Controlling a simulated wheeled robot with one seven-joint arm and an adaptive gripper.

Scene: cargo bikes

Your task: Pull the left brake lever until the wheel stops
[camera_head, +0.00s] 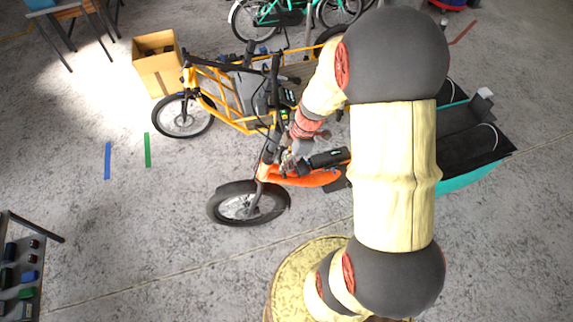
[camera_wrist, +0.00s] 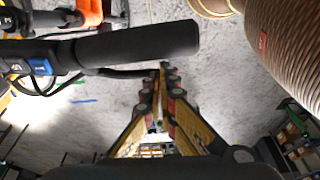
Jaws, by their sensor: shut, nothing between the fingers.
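The orange bike (camera_head: 300,177) stands in the middle of the head view, with its front wheel (camera_head: 248,203) at lower left. Whether the wheel turns cannot be told from one frame. In the wrist view, a black handlebar grip (camera_wrist: 140,42) crosses the upper left. The thin black brake lever (camera_wrist: 120,73) runs just below it, its free end close to my fingertips. My gripper (camera_wrist: 163,70) is shut with nothing held; its yellow and black fingers point up at the lever's end. Contact with the lever cannot be told. In the head view my gripper (camera_head: 290,160) is small beside the handlebar.
A yellow cargo bike (camera_head: 222,92) stands close behind the orange one. A teal cargo box (camera_head: 470,178) is at right, partly behind my arm. A cardboard box (camera_head: 158,65) stands at back left, and a tool rack (camera_head: 20,270) at lower left.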

